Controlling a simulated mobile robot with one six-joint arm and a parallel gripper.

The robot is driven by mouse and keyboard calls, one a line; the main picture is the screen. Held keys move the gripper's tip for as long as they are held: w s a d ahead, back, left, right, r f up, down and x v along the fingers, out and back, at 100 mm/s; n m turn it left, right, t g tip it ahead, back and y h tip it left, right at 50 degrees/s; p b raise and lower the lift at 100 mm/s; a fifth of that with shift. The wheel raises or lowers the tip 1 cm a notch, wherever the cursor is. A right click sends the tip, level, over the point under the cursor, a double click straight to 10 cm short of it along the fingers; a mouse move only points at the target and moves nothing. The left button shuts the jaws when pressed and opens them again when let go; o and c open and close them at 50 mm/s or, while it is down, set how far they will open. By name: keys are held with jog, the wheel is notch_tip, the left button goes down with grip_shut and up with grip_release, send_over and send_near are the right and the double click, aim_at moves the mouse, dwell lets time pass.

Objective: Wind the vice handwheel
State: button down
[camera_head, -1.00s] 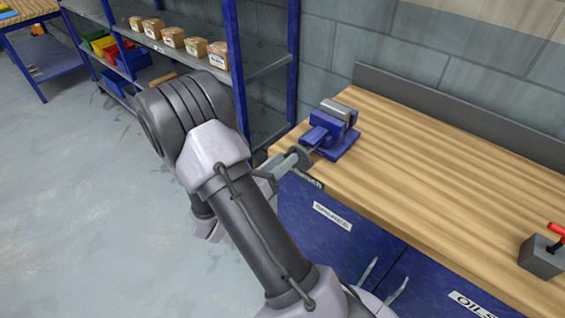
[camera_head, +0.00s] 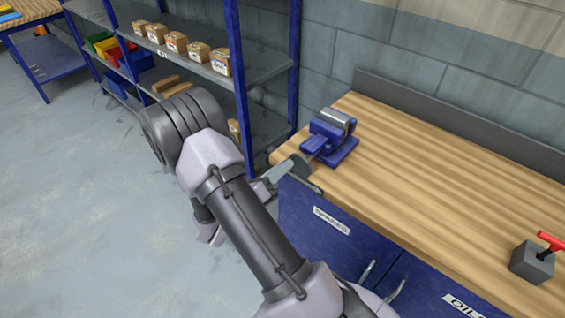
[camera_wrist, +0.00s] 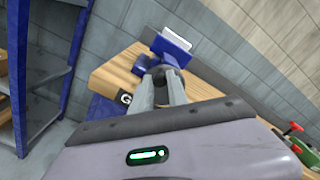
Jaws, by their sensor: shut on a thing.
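The blue vice (camera_head: 330,139) with grey jaws is on the near left corner of the wooden bench. Its dark handwheel (camera_head: 301,165) sticks out past the bench's left edge and is partly hidden by my gripper (camera_head: 288,170). In the wrist view my gripper's two grey fingers (camera_wrist: 164,86) are shut on the dark handwheel (camera_wrist: 167,72). The vice (camera_wrist: 166,46) stands just beyond them. Most of the wheel's rim is hidden.
The wooden bench top (camera_head: 430,170) is clear between the vice and a grey block with a red handle (camera_head: 533,262). Blue cupboard doors (camera_head: 325,230) are below. A blue shelf rack (camera_head: 265,65) with small boxes stands behind my arm.

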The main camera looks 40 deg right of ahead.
dwell(0.3)
jog(key=n+p, duration=0.1)
jog(key=n, duration=0.1)
jog(key=n+p, duration=0.1)
jog(key=shift+w+f+p, duration=0.3)
jog(key=shift+f, duration=0.1)
jog(key=shift+w+f+n+p, duration=0.1)
jog(key=shift+f+n+p, duration=0.1)
jog(key=shift+n+p, duration=0.55)
jog(key=shift+w+f+n+p, duration=0.1)
jog(key=shift+f+n+p, duration=0.1)
jog(key=shift+n, duration=0.95)
